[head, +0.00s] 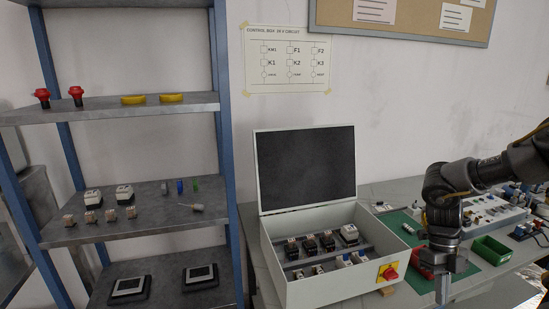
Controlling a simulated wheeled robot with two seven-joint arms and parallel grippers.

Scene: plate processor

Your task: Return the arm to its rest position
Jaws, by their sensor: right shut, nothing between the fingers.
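My right arm comes in from the right edge of the head view. My right gripper (442,290) points straight down just right of the control box, over the front of the table. It is shut and empty. The control box (335,291) is light grey, with its lid open upright at the back and several components on rails inside. A red rotary switch on a yellow plate (388,273) sits at the box's right front corner, a short way left of the gripper. My left gripper is not in view.
A blue-framed shelf (130,235) with several parts stands at left. The table (400,194) bears a green mat (397,222), a red bin (424,262) beside my gripper, a green bin (491,250) and a white component tray (497,220). A circuit poster (288,60) hangs on the wall.

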